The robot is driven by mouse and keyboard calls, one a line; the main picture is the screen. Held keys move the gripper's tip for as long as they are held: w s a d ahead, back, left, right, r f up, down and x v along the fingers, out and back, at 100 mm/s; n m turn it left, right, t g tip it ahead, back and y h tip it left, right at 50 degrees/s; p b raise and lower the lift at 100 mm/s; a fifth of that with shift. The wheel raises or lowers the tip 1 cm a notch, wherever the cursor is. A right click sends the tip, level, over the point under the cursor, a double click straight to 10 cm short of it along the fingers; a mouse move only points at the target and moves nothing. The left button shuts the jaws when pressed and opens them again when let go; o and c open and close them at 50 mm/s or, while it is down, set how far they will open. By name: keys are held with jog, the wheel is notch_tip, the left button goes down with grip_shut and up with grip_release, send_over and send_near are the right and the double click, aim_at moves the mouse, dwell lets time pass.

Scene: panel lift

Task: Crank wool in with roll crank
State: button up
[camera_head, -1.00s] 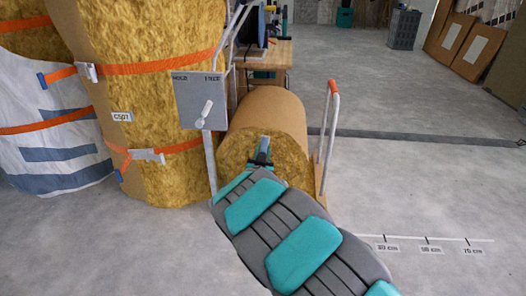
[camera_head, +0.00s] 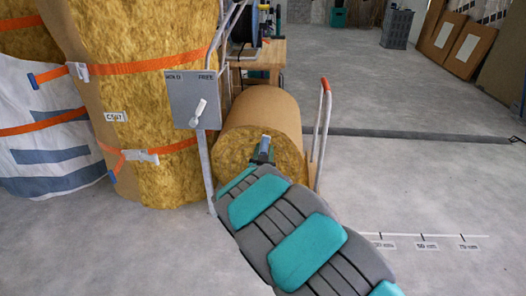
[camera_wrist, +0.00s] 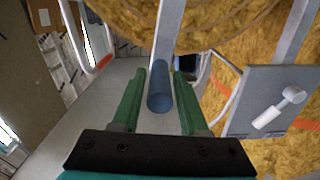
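The wool roll (camera_head: 262,108) lies on its side in brown wrap, its yellow wool end facing me in the head view. The roll crank's blue-grey grip (camera_wrist: 160,92) stands out toward me in the wrist view, on a pale crank arm (camera_wrist: 169,35) in front of the wool. My gripper (camera_wrist: 160,76) has its two green fingers on either side of the grip, with narrow gaps showing, so it looks open around it. In the head view my arm partly hides the crank. A grey plate (camera_head: 193,98) marked HOLD and FREE carries a white lever (camera_head: 199,111), left of the roll.
A tall strapped wool bale (camera_head: 150,95) stands left of the plate, with a white-and-blue wrapped one (camera_head: 45,150) beyond it. A red-topped rail (camera_head: 325,115) rises right of the roll. A wooden table (camera_head: 262,55) stands behind. Floor on the right is open.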

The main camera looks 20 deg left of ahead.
jog(key=shift+o, duration=1.2)
jog(key=v, duration=0.7)
jog(key=shift+s, duration=0.4)
jog(key=shift+d, duration=0.1)
